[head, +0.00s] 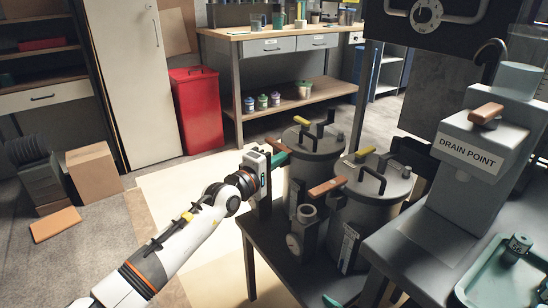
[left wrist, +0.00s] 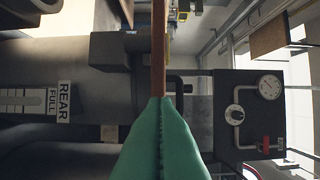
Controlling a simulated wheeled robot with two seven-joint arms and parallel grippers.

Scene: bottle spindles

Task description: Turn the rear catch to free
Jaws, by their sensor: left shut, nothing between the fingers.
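My left gripper (head: 280,158) is shut and empty, at the left side of the rear pot (head: 318,142). Its green fingers (left wrist: 162,140) fill the lower middle of the left wrist view. A brown wooden handle (left wrist: 159,55) lies straight ahead of the fingertips, seen edge-on; I cannot tell whether they touch. A REAR label (left wrist: 64,102) with FULL beside a scale shows at the left there. Another brown lever (head: 327,187) sits on a fitting by the front pot (head: 372,205).
Both pots have lids with black handles and yellow-ended levers, close together on a dark bench (head: 262,232). A DRAIN POINT block (head: 470,150) and a teal tray (head: 520,262) stand at the right. A teal tip (head: 332,301) shows at the bottom edge, possibly my right gripper.

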